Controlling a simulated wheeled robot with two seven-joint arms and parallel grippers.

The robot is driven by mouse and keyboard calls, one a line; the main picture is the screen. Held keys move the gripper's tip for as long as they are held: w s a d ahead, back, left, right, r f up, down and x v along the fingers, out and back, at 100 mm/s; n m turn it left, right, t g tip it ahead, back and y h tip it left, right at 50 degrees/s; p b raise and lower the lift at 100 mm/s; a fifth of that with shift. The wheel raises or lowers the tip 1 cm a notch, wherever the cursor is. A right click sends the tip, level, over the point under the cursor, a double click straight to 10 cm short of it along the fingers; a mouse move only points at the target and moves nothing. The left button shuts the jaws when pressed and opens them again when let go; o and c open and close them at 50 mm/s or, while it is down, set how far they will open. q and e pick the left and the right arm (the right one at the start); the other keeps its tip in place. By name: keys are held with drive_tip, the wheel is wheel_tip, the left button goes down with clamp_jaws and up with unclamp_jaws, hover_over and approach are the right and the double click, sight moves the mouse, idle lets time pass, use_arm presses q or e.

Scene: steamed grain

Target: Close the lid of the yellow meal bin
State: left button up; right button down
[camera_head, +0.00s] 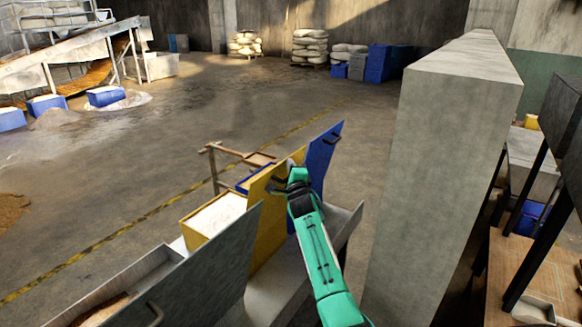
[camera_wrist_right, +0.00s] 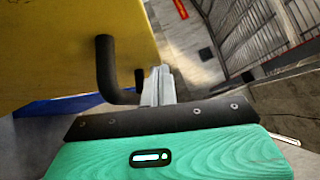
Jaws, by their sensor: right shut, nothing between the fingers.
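The yellow meal bin (camera_head: 188,238) stands in the row of bins, filled with white meal. Its yellow lid (camera_head: 268,228) stands upright, so the bin is open. In the right wrist view the lid (camera_wrist_right: 60,40) fills the upper left, with its black bar handle (camera_wrist_right: 104,65) sticking out. My right gripper (camera_head: 291,164) is by the lid's upper right part. Its fingers are shut and empty in the right wrist view (camera_wrist_right: 157,88), beside the handle. I cannot tell whether they touch the handle or lid. My left gripper is not in view.
A grey bin lid (camera_head: 205,270) stands raised in front, and a blue lid (camera_head: 322,160) stands raised just behind. A wooden scoop-like tool (camera_head: 258,158) lies beyond the bins. A concrete pillar (camera_head: 440,180) rises close on the right. Open floor lies to the left.

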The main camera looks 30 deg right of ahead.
drive_tip(key=w+a+r+n+g+y+b, duration=0.1)
drive_tip(key=w+a+n, duration=0.1)
drive_tip(key=w, duration=0.6)
drive_tip(key=shift+w+a+r+g, duration=0.2)
drive_tip(key=shift+a+r+g, duration=0.2)
drive_tip(key=shift+a, duration=0.35)
drive_tip(key=shift+s, duration=0.1)
